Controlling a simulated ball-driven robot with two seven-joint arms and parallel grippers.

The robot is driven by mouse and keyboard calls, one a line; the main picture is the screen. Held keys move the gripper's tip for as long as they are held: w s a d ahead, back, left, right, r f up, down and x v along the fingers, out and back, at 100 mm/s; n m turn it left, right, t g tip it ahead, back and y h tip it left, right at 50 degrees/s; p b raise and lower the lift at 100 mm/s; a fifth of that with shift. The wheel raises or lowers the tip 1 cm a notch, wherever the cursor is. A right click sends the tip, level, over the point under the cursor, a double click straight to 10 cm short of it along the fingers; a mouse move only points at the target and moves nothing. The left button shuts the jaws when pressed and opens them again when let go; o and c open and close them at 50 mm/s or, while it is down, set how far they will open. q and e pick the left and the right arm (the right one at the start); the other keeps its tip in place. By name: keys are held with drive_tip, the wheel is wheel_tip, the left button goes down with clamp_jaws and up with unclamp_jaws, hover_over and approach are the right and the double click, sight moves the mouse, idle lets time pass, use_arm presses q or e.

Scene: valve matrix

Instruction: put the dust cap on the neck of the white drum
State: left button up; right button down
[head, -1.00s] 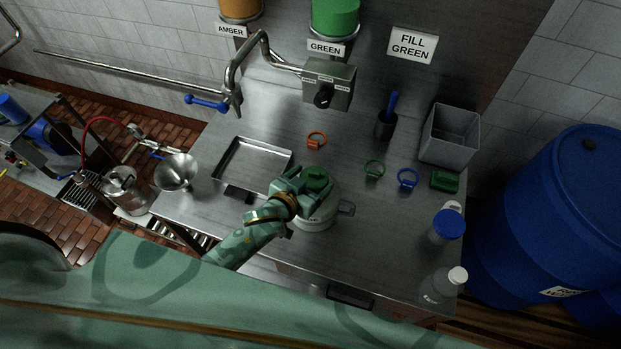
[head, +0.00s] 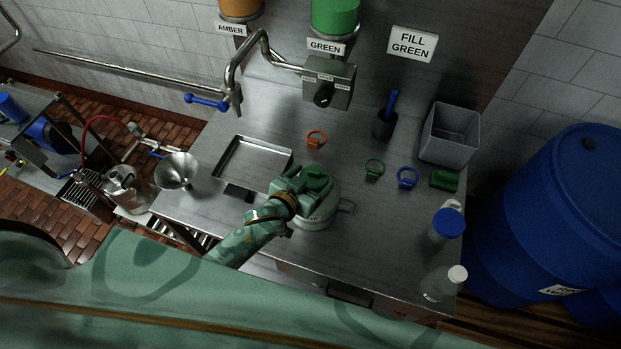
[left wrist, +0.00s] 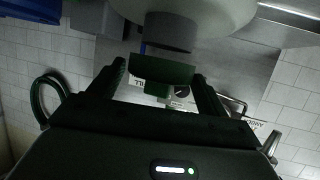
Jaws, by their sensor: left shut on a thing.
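The green dust cap (head: 317,174) is held by my left gripper (head: 304,179) above the white drum (head: 318,217), which stands upright on the steel bench. In the left wrist view the cap (left wrist: 160,74) sits between the two dark fingers of the gripper (left wrist: 160,82). The drum's grey neck (left wrist: 170,32) shows just beyond the cap, with the white drum body (left wrist: 190,8) behind it. Cap and neck look very close and roughly in line; I cannot tell whether they touch. In the head view the cap and gripper hide the neck. My right gripper is not in view.
A shallow metal tray (head: 252,164) lies left of the drum. Orange (head: 317,138), green (head: 374,168) and blue (head: 408,178) rings lie behind and right. A grey bin (head: 449,136) and bottles (head: 447,224) stand right.

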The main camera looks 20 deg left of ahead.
use_arm(q)
drive_tip(key=shift+f, duration=0.35)
drive_tip(key=shift+f+b, duration=1.05)
drive_tip(key=shift+f, duration=0.1)
drive_tip(key=o, duration=1)
drive_tip(key=shift+c, duration=0.2)
drive_tip(key=v, duration=1.6)
drive_tip(key=shift+s, duration=0.15)
drive_tip(key=shift+a, duration=0.15)
